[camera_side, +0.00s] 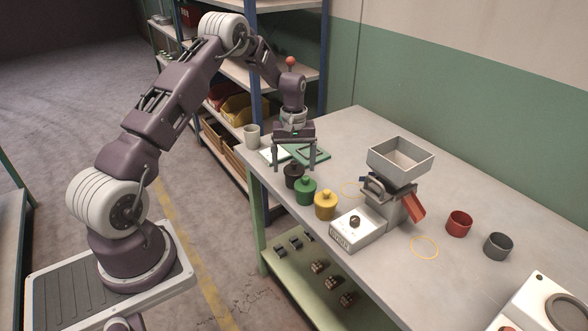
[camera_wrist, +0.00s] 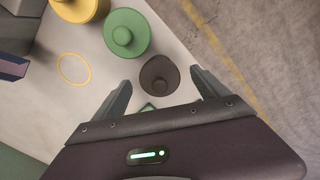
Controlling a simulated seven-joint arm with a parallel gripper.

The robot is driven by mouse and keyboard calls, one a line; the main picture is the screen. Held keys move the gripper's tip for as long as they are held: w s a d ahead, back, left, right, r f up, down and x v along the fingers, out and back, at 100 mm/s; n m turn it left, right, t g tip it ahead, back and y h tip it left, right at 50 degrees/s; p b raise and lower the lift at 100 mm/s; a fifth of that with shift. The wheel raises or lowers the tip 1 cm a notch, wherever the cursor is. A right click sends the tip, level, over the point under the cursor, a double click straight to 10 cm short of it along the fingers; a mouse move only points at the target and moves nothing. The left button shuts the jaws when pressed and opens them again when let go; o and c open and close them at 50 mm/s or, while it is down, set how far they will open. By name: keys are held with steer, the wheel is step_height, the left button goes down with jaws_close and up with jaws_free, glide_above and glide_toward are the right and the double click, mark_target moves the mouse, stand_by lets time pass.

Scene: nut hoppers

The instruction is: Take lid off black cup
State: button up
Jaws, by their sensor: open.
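The black cup (camera_side: 292,180) stands upright on the bench with its knobbed lid (camera_side: 294,169) on it. In the wrist view the lid (camera_wrist: 159,75) shows from above as a dark disc with a small knob. My gripper (camera_side: 295,171) is open above and around the line of the black cup. In the wrist view my gripper's fingers (camera_wrist: 162,80) are spread wide on either side of the lid, with gaps on both sides. I see no contact. How far the fingertips are above the lid is hard to tell.
A green lidded cup (camera_side: 305,192) and a yellow lidded cup (camera_side: 326,206) stand close by in a row. A hopper (camera_side: 400,160) stands right of them. A beige cup (camera_side: 252,135) and a green board (camera_side: 308,153) lie behind. Red (camera_side: 459,224) and grey cups (camera_side: 497,247) stand right.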

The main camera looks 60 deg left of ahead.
steer(key=shift+f, duration=0.1)
steer(key=c, duration=1.4)
step_height(320, 180, up, 10)
steer(key=d, duration=0.1)
steer(key=s+d+m, duration=0.5)
steer(key=d+m, duration=0.1)
steer(key=d, duration=0.3)
steer(key=s+d+m, duration=0.6)
steer(key=d, duration=0.3)
steer(key=n, duration=1.2)
glide_above(294, 162)
